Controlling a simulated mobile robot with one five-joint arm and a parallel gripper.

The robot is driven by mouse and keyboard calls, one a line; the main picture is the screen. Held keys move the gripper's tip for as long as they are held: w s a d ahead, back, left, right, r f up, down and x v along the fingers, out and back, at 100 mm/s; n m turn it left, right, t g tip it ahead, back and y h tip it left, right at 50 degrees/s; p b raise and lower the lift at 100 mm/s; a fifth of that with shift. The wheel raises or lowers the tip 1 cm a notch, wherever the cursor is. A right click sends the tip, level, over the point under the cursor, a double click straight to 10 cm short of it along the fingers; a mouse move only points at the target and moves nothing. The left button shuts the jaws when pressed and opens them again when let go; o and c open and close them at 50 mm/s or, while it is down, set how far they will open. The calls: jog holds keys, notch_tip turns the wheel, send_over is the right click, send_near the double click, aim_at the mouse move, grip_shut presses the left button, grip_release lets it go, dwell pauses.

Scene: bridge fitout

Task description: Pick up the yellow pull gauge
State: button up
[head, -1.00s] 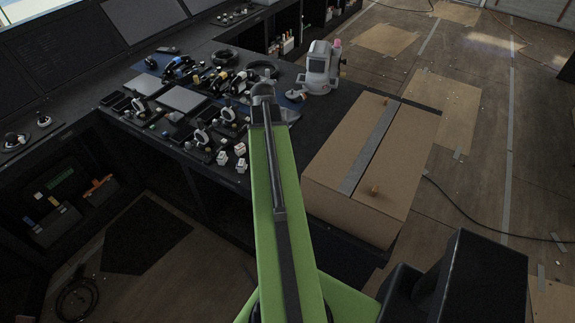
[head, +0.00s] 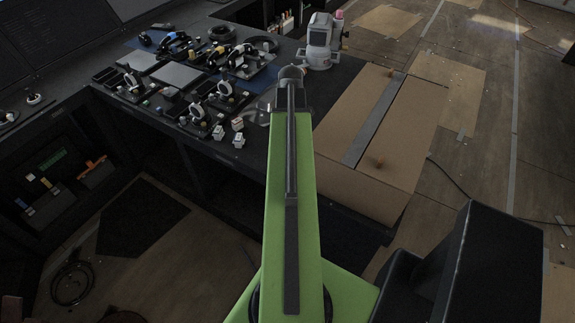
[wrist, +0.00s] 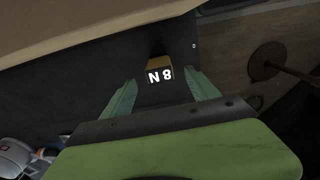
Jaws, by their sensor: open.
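A small block with a yellow-brown top and a white "8 N" marking, upside down in the picture, looks like the yellow pull gauge (wrist: 159,67). It lies on the dark desk top (wrist: 85,88) near a tan box edge. My gripper (wrist: 160,80) is open, with one green finger on each side of the gauge's near end. I see a gap between each finger and the gauge, and cannot tell the height difference. In the head view my arm hides the gauge and the fingers.
A large cardboard box (head: 345,166) stands right of my arm. A white-grey instrument (head: 319,42) stands behind it. Headsets, small white blocks (head: 238,131) and flat grey panels (head: 178,76) crowd the desk on the left.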

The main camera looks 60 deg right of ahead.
jog(key=f+b, duration=0.5)
jog(key=f, duration=0.2)
jog(key=shift+w+f+b, duration=0.1)
jog(key=shift+w+b, duration=0.1)
jog(key=shift+b, duration=0.2)
jog(key=shift+r, duration=0.2)
grip_shut()
